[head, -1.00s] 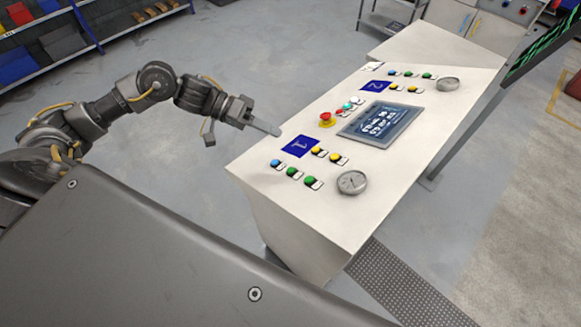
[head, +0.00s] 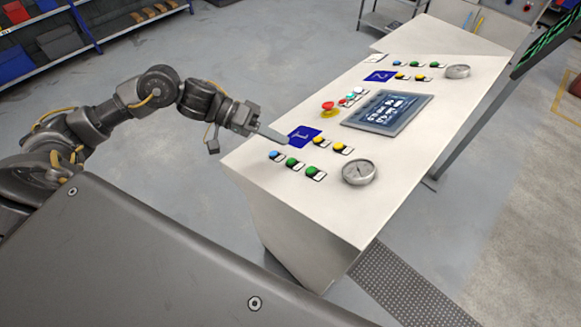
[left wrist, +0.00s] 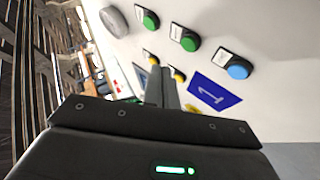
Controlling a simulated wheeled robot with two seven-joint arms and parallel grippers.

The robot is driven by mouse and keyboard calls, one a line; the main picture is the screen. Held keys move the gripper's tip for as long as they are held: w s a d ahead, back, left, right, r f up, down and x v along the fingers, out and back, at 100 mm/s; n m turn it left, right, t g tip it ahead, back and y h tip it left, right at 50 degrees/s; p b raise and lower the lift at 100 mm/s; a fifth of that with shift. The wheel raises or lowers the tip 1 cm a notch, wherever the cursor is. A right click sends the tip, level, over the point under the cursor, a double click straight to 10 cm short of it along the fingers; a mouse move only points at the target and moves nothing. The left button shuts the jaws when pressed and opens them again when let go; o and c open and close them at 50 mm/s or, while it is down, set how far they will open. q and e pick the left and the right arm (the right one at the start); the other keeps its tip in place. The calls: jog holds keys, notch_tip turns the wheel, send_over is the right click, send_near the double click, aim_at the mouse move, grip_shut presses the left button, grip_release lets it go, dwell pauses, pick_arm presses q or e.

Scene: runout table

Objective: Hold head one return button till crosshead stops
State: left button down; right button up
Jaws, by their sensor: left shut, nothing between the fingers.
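The head one group on the white console (head: 300,222) has a blue plate marked 1 (head: 303,137), a blue button (head: 274,155), two green buttons (head: 292,162) and two yellow buttons (head: 319,141). Their labels are too small to read. My left gripper (head: 276,135) is shut and empty, its fingertips by the near-left edge of the plate, seemingly just above the panel. In the left wrist view the fingers (left wrist: 161,85) point toward the yellow buttons (left wrist: 178,75), partly covering them. The blue button (left wrist: 238,70) shows clear to their right. My right gripper is not in view.
A round gauge (head: 359,172) sits beside the head one buttons. A red mushroom button (head: 328,106) and a screen (head: 388,111) lie farther along the console, then the head two group with its plate (head: 380,76). A screen on a post (head: 548,45) stands at the right.

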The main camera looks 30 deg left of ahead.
aim_at(291, 161)
pick_arm(q)
jog(key=shift+s+d+f, duration=0.1)
jog(key=shift+d+f, duration=0.1)
jog(key=shift+f, duration=0.3)
jog(key=shift+s+d+f, duration=0.1)
jog(key=shift+d+f, duration=0.1)
jog(key=shift+f, duration=0.25)
jog(key=shift+s+d+f, duration=0.1)
jog(key=shift+d+f, duration=0.1)
jog(key=shift+f, duration=0.2)
jog(key=shift+w, duration=0.1)
jog(key=shift+p, duration=0.3)
dwell(0.7)
jog(key=shift+d+f, duration=0.15)
jog(key=shift+f, duration=0.25)
